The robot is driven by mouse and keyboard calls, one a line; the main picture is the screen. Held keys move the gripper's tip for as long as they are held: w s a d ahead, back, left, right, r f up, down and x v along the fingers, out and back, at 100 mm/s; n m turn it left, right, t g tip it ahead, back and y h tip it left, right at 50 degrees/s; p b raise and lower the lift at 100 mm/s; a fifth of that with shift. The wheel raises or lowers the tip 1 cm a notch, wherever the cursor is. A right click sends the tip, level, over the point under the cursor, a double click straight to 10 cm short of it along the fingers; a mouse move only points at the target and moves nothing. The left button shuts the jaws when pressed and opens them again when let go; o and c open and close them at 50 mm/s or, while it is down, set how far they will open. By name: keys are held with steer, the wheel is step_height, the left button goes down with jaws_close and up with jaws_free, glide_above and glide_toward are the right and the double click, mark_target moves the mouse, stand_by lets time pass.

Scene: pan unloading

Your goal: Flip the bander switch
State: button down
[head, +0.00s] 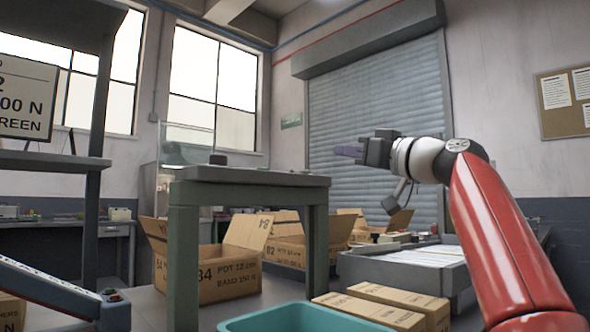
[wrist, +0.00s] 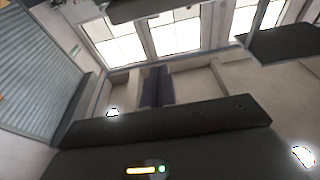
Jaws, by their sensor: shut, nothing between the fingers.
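I cannot pick out a bander switch with certainty in either view. A small box with red and green buttons (head: 113,296) sits at the end of a sloping blue-grey frame, low at the left in the head view. A small dark object (head: 218,159) lies on the grey-topped bench (head: 250,177). My gripper (head: 348,151) is raised in front of the shutter, right of the bench and above its top in the picture. Its purple fingers are together and empty. They also show in the wrist view (wrist: 156,86), pointing towards the windows and wall.
Open cardboard boxes (head: 225,270) stand behind and under the bench. A teal bin (head: 300,318) is at the front, with closed cartons (head: 390,303) beside it. A grey tray (head: 405,268) is at right. A dark shelf rack (head: 55,163) stands at left. Space around my gripper looks clear.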

steer(key=shift+r, duration=0.1)
stand_by(0.3)
steer(key=p+x, duration=0.2)
steer(key=x, duration=0.1)
steer(key=p+x, duration=0.3)
steer(key=x, duration=0.1)
steer(key=p+x, duration=0.2)
steer(key=x, duration=0.1)
steer(key=shift+w+a+r, duration=0.2)
steer(key=shift+a+r, duration=0.1)
steer(key=shift+r, duration=0.15)
steer(key=shift+s+d+f+b, duration=0.1)
steer(key=shift+d+f+b, duration=0.15)
steer(key=shift+f+b, duration=0.25)
steer(key=shift+s+d+f, duration=0.15)
steer(key=shift+f, duration=0.05)
steer(key=shift+s+f, duration=0.15)
steer(key=shift+f, duration=1.55)
steer(key=shift+b, duration=0.3)
